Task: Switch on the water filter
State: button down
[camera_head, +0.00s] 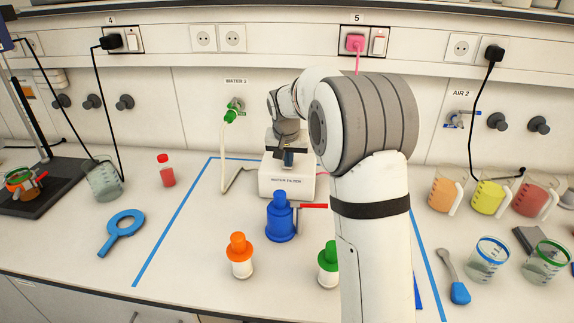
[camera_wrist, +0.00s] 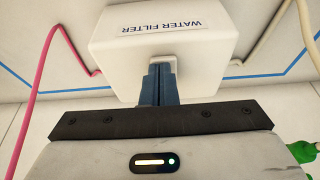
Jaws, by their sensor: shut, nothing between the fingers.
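The white water filter (camera_head: 272,188) stands upright at the back middle of the bench, its name on the front. It also shows in the wrist view (camera_wrist: 112,58), upside down. My gripper (camera_wrist: 158,72) is shut and empty. Its dark blue fingertips are at a small pale rectangular part (camera_wrist: 171,61) at the filter's edge, seeming to touch it; I cannot tell if it is pressed. In the head view my gripper (camera_head: 288,158) is just over the filter. A pink plug (camera_head: 355,43) sits in socket 5, beside a white rocker switch (camera_head: 379,46).
A blue bottle (camera_head: 281,215) stands before the filter, with an orange-topped bottle (camera_head: 239,257) and a green-topped bottle (camera_head: 328,262) nearer. A pale hose (camera_head: 224,150) runs from the green water tap (camera_head: 231,115). Beakers of juice (camera_head: 490,194) stand right. My arm hides part of the bench.

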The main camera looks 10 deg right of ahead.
jog(key=shift+w+a+r+p, duration=0.15)
jog(key=shift+a+p, duration=0.05)
jog(key=shift+p, duration=0.1)
jog(key=shift+w+d+r+p, duration=0.2)
jog(key=shift+w+r+p, duration=0.05)
jog(key=shift+w+p, duration=0.3)
jog(key=shift+r+p, duration=0.3)
jog(key=shift+r, duration=0.2)
jog(key=p+v, duration=0.2)
jog(key=v, duration=0.1)
jog(key=shift+w+r, duration=0.2)
jog(key=shift+w, duration=0.1)
jog(key=s+b+v, duration=0.1)
jog(key=v, duration=0.8)
jog(key=shift+s+a+b, duration=0.25)
jog(key=shift+s+b, duration=0.1)
jog(key=shift+s, duration=0.15)
jog(key=shift+s, duration=0.1)
